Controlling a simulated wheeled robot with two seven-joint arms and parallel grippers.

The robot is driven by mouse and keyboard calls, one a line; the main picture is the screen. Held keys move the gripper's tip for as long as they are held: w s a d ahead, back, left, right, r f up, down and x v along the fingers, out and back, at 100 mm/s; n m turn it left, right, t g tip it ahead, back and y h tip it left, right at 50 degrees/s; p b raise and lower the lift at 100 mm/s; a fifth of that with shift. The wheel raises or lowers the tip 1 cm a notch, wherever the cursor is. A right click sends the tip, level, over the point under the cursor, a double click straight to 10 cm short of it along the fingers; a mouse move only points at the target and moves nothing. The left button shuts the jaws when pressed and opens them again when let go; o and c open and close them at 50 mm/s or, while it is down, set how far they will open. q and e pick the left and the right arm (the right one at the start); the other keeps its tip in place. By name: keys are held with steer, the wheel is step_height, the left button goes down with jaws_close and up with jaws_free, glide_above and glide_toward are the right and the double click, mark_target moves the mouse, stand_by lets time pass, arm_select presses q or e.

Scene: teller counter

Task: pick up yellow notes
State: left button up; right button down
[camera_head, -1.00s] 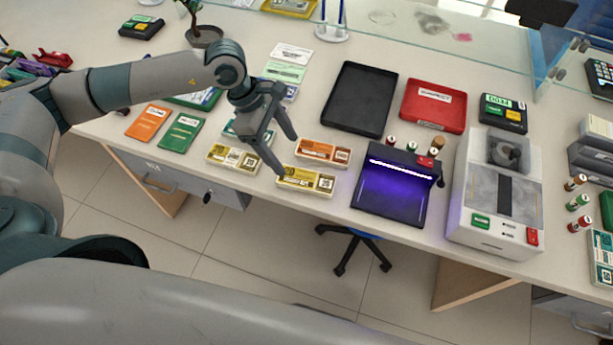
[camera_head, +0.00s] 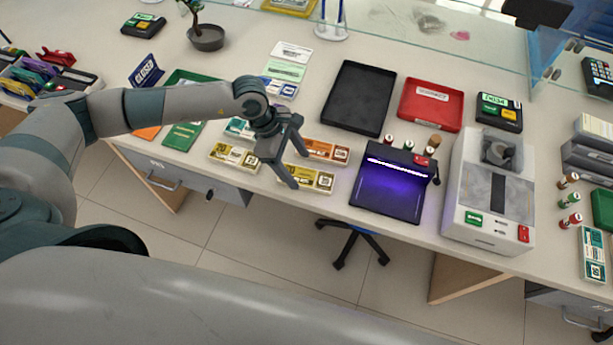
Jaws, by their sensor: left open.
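Two yellow note bundles lie flat near the counter's front edge. One yellow bundle (camera_head: 234,156) is on the left, and the other yellow bundle (camera_head: 318,181) is on the right. My left gripper (camera_head: 296,170) is open and empty, with its fingers pointing down at the right yellow bundle and covering its left part. I cannot tell whether the fingertips touch it. My right gripper is not in view.
An orange note bundle (camera_head: 328,151) lies just behind the right yellow one, and a teal bundle (camera_head: 238,127) behind the left one. A lit purple scanner (camera_head: 388,205) stands to the right, with a black tray (camera_head: 360,97) and red tray (camera_head: 430,105) behind. A counting machine (camera_head: 490,195) is further right.

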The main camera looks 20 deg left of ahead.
mark_target(307, 177)
arm_select(q)
steer(key=shift+d+f+p, duration=0.15)
steer(key=shift+f+p, duration=0.1)
steer(key=shift+p, duration=0.05)
steer(key=p+x, duration=0.1)
steer(key=x, duration=0.2)
steer(key=shift+w+p, duration=0.2)
steer(key=shift+p, duration=0.15)
steer(key=shift+d+f, duration=0.15)
steer(key=shift+f, duration=0.4)
steer(key=c, duration=1.2)
